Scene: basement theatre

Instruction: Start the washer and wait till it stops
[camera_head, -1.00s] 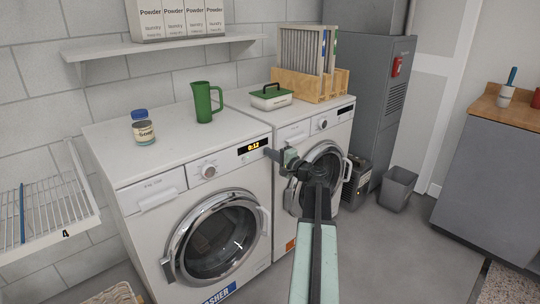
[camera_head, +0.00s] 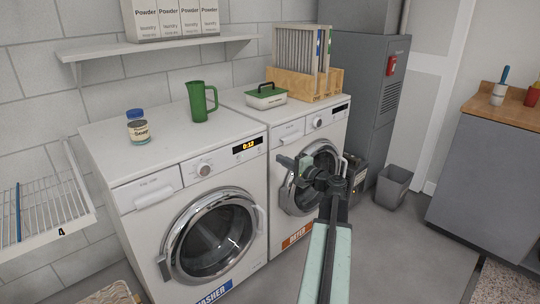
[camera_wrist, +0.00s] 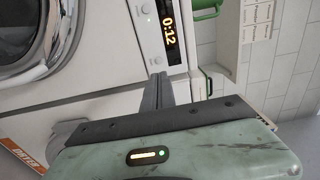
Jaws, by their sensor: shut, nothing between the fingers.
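The washer (camera_head: 128,205) is the left white machine, with a blue label low on its front. Its round door (camera_head: 212,240) looks shut. Its lit display (camera_head: 249,144) reads 0:12, and the display also shows in the wrist view (camera_wrist: 169,27) beside a small green light (camera_wrist: 145,9). A round knob (camera_head: 204,169) sits left of the display. My gripper (camera_head: 283,161) is shut and empty, in front of the machines near the washer's right edge. In the wrist view my gripper (camera_wrist: 158,82) points towards the panel; I cannot tell whether it touches.
The dryer (camera_head: 282,236), with an orange label, stands right of the washer. A green jug (camera_head: 201,103) and a soap jar (camera_head: 138,127) stand on the washer. A wire rack (camera_head: 40,205) is at left.

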